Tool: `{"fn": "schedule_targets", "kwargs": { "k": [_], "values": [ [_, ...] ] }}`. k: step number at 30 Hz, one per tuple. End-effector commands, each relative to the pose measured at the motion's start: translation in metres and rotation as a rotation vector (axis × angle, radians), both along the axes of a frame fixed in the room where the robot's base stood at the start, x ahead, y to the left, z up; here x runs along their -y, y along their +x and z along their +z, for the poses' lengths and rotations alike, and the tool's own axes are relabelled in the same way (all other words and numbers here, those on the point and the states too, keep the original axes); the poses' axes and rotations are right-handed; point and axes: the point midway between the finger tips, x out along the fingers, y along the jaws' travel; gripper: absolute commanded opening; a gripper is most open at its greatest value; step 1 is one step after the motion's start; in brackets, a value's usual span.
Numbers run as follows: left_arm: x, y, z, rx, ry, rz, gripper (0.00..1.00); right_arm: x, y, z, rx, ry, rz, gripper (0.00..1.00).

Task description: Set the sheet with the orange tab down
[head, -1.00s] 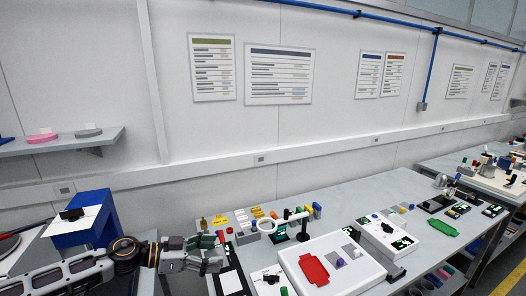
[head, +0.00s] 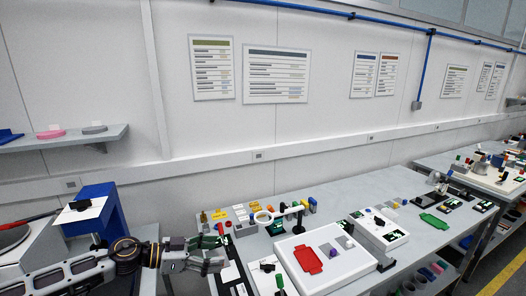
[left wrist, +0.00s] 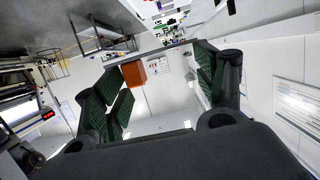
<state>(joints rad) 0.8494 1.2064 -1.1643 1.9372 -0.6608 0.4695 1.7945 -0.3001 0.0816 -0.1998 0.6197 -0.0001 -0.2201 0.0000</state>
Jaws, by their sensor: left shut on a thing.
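My left gripper (head: 222,254) reaches in from the left over the near left end of the bench in the head view. In the left wrist view its two dark green padded fingers (left wrist: 160,92) stand apart, shut on a thin, pale, see-through-looking sheet (left wrist: 165,104). An orange tab (left wrist: 133,73) shows at the sheet's upper left, beside the left finger. The sheet is hard to make out against the white wall, and I cannot pick it out in the head view. My right gripper is not in view.
A green plate (head: 434,221) lies farther right. A blue stand (head: 105,210) is left of my gripper.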

Motion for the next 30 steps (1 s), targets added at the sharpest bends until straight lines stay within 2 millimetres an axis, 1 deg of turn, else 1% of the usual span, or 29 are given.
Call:
{"fn": "schedule_targets", "kwargs": {
  "k": [8,21,30],
  "values": [
    [0.015,-0.001,-0.004,-0.001,-0.001,0.01,0.55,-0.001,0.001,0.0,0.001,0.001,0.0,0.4],
    [0.047,-0.003,-0.01,0.002,0.0,0.06,0.55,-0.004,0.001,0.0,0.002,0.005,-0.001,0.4],
    [0.06,-0.003,-0.014,0.002,0.0,0.102,0.55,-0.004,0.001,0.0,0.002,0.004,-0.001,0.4]
  ]
}}
